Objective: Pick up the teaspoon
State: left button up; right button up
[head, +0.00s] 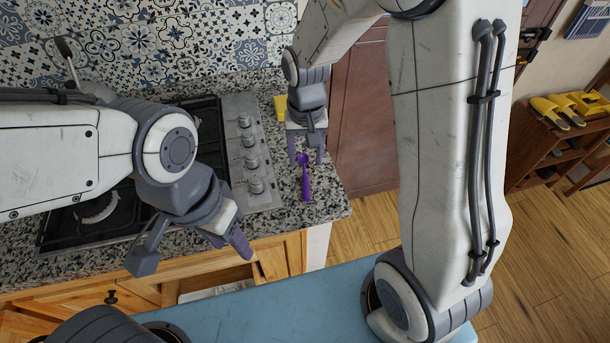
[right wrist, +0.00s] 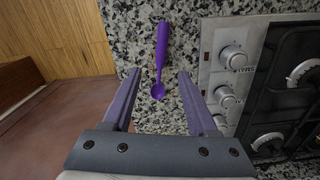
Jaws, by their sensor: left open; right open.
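The purple teaspoon (head: 306,180) lies on the speckled granite counter (head: 329,197), right of the stove knobs. In the right wrist view the teaspoon (right wrist: 161,54) has its bowl toward me, between the fingertips in the picture, and its handle points away. My right gripper (head: 306,158) is open and empty above the counter, by the bowl end; it also shows in the right wrist view (right wrist: 160,72). The gap in height to the spoon is hard to tell. My left gripper (head: 192,258) is open and empty, in front of the counter's edge near the wooden drawers.
A gas stove (head: 245,150) with a row of knobs is left of the spoon; its knobs (right wrist: 233,57) are close to my right finger in the wrist view. A yellow object (head: 281,108) sits at the back of the counter. A drawer (head: 215,290) below appears open.

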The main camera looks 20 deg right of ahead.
aim_at(305, 179)
jog(key=shift+s+a+f+p, duration=0.1)
jog(key=shift+f+p, duration=0.4)
jog(key=shift+f, duration=3)
grip_shut()
